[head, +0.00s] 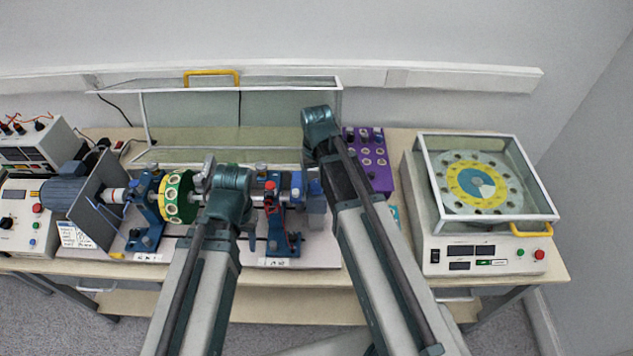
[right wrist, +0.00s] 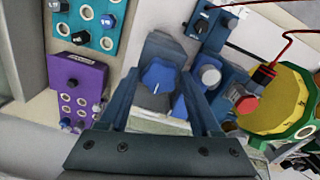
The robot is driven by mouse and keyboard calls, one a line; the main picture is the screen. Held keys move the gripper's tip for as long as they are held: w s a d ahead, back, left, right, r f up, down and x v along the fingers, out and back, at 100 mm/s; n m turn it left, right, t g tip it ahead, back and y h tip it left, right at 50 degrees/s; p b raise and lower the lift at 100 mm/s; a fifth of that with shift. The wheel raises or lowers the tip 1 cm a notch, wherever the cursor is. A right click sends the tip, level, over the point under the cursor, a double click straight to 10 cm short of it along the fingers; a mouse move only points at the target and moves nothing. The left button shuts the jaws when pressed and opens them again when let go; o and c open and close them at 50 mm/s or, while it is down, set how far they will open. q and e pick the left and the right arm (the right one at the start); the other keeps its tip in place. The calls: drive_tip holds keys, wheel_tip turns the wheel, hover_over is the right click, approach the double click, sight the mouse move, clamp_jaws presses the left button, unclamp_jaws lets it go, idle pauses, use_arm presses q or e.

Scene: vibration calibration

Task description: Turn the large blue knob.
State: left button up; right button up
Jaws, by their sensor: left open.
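The large blue knob (right wrist: 158,77) shows in the right wrist view on a dark blue mount. My right gripper (right wrist: 160,88) is open, with one finger on each side of the knob. I cannot tell whether either finger touches it. In the head view my right arm's wrist (head: 318,122) is over the right end of the shaft rig and the knob cannot be made out. My left gripper (head: 230,190) is over the middle of the rig, its fingers mostly hidden by its own wrist.
A purple box (head: 368,165) with several small knobs stands right of the rig. A teal panel (right wrist: 85,20) shows near it. A green and yellow wheel (head: 178,197) is on the shaft. A covered turntable machine (head: 480,190) stands at the right. A clear guard (head: 190,120) stands behind.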

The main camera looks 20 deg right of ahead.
clamp_jaws()
drive_tip(key=shift+n, duration=2.8)
drive_tip(key=shift+o, duration=2.2)
unclamp_jaws()
drive_tip(key=shift+r, duration=0.1)
